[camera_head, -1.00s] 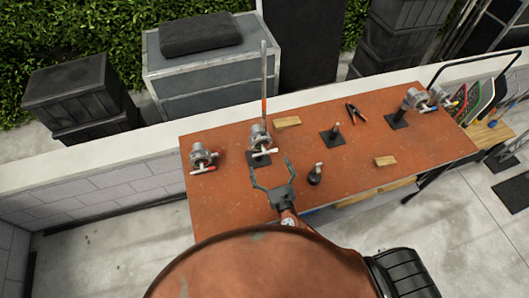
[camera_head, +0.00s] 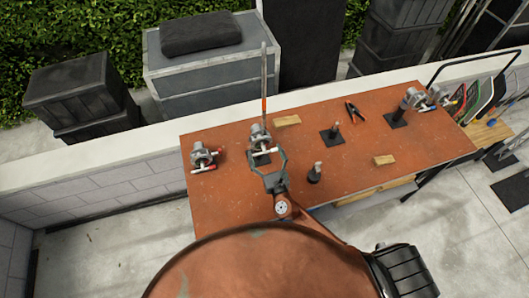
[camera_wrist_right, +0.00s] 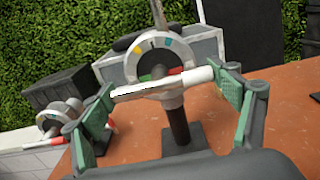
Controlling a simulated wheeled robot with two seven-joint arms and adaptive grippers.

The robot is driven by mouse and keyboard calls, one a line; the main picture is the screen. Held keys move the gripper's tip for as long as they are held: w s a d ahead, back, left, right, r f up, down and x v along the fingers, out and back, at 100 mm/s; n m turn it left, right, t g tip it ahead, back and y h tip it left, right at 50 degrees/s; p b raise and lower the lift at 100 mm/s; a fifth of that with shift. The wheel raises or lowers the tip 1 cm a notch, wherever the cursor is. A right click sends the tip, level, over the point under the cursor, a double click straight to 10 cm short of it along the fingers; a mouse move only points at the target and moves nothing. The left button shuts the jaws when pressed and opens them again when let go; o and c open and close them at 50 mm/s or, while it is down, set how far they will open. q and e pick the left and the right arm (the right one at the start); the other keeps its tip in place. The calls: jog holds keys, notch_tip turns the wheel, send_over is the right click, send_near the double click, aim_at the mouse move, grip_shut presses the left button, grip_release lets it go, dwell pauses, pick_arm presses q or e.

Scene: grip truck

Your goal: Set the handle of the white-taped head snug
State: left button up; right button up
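The white-taped head (camera_head: 259,133) is a grey round grip head on a dark post at the back left of the orange table. A thin rod (camera_head: 264,75) rises from it. In the right wrist view the head (camera_wrist_right: 146,56) shows coloured marks on its face, and its white handle (camera_wrist_right: 160,85) lies across the front, slightly tilted. My right gripper (camera_head: 268,160) is open just in front of the head. In the right wrist view its green-padded fingers (camera_wrist_right: 165,108) stand on either side of the handle, near its ends; contact cannot be told. My left gripper is out of view.
Bare posts (camera_head: 316,172), wood blocks (camera_head: 384,160) and pliers (camera_head: 354,111) lie to the right. A low wall (camera_head: 120,167) runs behind the table.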

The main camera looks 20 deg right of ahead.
jog(key=shift+a, duration=0.1)
jog(key=c, duration=0.7)
jog(key=shift+o, duration=0.2)
